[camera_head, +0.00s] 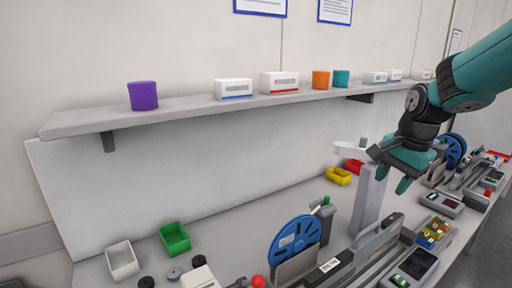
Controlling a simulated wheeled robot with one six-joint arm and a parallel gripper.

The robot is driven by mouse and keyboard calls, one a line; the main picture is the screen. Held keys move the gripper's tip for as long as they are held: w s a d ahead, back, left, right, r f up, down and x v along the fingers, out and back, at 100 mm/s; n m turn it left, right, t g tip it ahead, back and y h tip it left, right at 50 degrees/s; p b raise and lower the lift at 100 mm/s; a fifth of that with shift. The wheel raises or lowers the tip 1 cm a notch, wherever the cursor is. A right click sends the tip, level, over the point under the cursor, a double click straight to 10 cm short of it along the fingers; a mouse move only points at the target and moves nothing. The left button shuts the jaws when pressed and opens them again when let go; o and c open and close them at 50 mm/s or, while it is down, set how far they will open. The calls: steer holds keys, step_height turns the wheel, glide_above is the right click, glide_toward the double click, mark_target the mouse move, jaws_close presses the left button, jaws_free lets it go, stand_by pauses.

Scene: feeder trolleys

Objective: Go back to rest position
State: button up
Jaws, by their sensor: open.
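My arm reaches in from the upper right, and my gripper (404,184) hangs over the right part of the bench. Its teal fingers point down and are apart, with nothing seen between them. A grey upright post (371,200) stands just left of the gripper in the picture. Whether the fingers touch anything below cannot be told, but they appear clear of the bench.
A wall shelf (200,112) carries a purple cup (143,96), white boxes, an orange and a teal cup. On the bench are a blue reel (295,242), feeders, a green bin (174,238), a white bin (122,261) and a yellow bin (339,176).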

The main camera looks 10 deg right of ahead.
steer(key=s+a+n+g+y, duration=0.1)
steer(key=s+a+n, duration=0.9)
steer(key=a, duration=0.3)
steer(key=s+a+n+g+y, duration=0.1)
steer(key=s+a+n+y, duration=0.1)
steer(key=s+a+n, duration=0.8)
steer(key=a+r+n, duration=0.1)
steer(key=a, duration=0.2)
steer(key=shift+a, duration=0.1)
